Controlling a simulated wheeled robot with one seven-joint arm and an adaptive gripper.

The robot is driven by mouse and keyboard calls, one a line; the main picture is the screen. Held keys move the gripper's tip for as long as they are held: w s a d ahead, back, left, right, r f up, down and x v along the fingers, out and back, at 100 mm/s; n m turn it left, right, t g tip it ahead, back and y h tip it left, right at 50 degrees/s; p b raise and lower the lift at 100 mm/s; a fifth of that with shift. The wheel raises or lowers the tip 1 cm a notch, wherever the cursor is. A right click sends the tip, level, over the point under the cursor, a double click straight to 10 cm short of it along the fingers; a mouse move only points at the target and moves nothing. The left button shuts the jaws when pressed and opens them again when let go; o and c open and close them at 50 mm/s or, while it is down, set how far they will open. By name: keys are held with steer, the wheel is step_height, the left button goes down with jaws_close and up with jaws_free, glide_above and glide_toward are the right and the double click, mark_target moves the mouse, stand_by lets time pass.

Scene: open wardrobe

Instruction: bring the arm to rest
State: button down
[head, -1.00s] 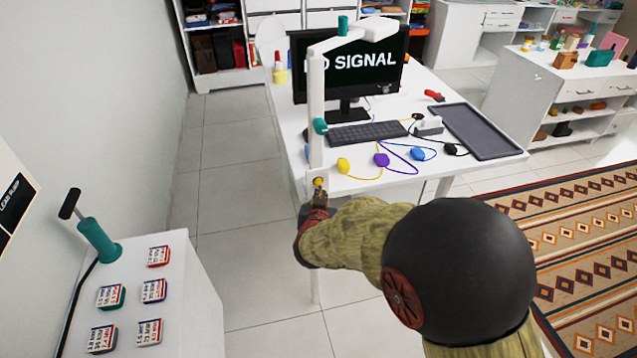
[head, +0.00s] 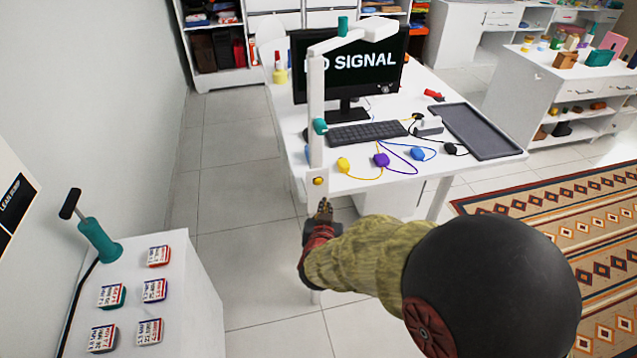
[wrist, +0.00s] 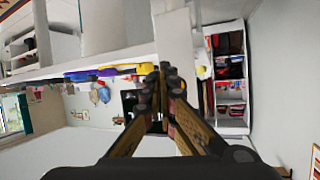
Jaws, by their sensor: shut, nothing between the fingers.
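My gripper (head: 324,209) is in the middle of the head view, just in front of the near edge of the white desk (head: 290,135). It sits at the end of my arm and is just below the foot of the white lamp post (head: 316,110). In the wrist view my gripper (wrist: 160,75) has its two fingers together at the tips, with nothing held between them. Whether it touches the desk or lamp I cannot tell.
The desk holds a monitor (head: 350,65), a keyboard (head: 366,133), a dark tray (head: 475,130) and coloured corded mice, including a purple one (head: 381,160). A white cabinet (head: 190,320) with several small labelled blocks stands at the left. Tiled floor (head: 240,190) lies between.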

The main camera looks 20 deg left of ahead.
stand_by(0.3)
steer(key=s+a+f+n+g+y, duration=0.1)
steer(key=s+a+f+g, duration=0.1)
steer(key=s+f+g, duration=0.4)
steer(key=s+d+n+g, duration=0.2)
steer(key=s+d+g, duration=0.15)
steer(key=s, duration=0.65)
steer(key=s+d+r+m+h, duration=0.1)
steer(key=s+d+r, duration=0.3)
steer(key=d+r, duration=0.3)
steer(key=s+d+r+m+t+h, duration=0.1)
steer(key=s+d+r, duration=0.3)
steer(key=d, duration=1.2)
steer(key=s+d+r+m+t+h, duration=0.1)
steer(key=s+d+r+m+h, duration=0.1)
steer(key=s+d+r, duration=0.3)
steer(key=d+r, duration=0.4)
steer(key=d, duration=0.2)
steer(key=shift+d+r+m, duration=0.35)
steer(key=shift+m, duration=0.05)
